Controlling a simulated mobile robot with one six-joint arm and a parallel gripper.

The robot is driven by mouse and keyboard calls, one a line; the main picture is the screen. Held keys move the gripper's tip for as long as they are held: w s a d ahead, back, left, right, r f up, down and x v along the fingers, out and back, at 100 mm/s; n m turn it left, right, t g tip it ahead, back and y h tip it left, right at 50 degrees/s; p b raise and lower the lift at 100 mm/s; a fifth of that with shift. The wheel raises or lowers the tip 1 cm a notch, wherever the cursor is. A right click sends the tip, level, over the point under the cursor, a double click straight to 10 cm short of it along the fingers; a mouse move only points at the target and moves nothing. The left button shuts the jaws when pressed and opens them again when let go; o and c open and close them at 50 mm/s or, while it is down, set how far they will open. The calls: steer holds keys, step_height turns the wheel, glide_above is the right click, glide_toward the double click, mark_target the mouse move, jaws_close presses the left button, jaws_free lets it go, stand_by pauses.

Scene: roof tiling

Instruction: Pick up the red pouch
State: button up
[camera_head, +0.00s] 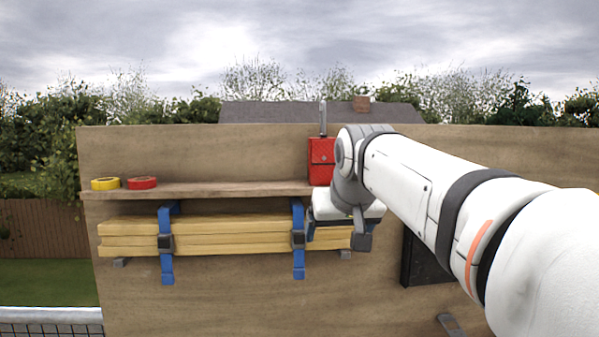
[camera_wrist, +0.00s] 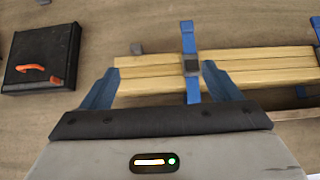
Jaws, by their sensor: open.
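The red pouch (camera_head: 319,160) stands upright on the wooden shelf (camera_head: 225,189), near its right end, in the head view. Its right edge is partly hidden by my arm. My gripper (camera_head: 337,236) is below the pouch and slightly to its right, in front of the right end of the strapped timber. Its two fingers also show in the wrist view (camera_wrist: 160,72), spread apart with nothing held between them. The pouch does not show in the wrist view.
A yellow tape roll (camera_head: 105,184) and a red tape roll (camera_head: 142,183) lie at the shelf's left end. Timber boards (camera_head: 230,232) with blue straps (camera_head: 298,262) hang below the shelf. A black case (camera_wrist: 40,60) with an orange handle is on the wall. The shelf's middle is clear.

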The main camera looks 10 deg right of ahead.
mark_target(322, 150)
steer(key=w+r+t, duration=0.1)
steer(key=w+r, duration=0.2)
steer(key=r, duration=0.2)
steer(key=w+r+t+b, duration=0.1)
steer(key=w+r, duration=0.3)
steer(key=r, duration=0.2)
steer(key=w+r+t+b, duration=0.1)
steer(key=w+r+t, duration=0.1)
steer(key=w+r, duration=0.2)
steer(key=shift+r, duration=0.65)
steer(key=shift+x, duration=1.15)
steer(key=x, duration=0.5)
steer(key=shift+w+d+f+p, duration=0.1)
steer(key=shift+w+f+p, duration=0.05)
steer(key=shift+f+p, duration=0.15)
steer(key=shift+r, duration=0.15)
steer(key=c, duration=1.2)
steer(key=shift+c, duration=0.8)
steer(key=shift+r, duration=0.1)
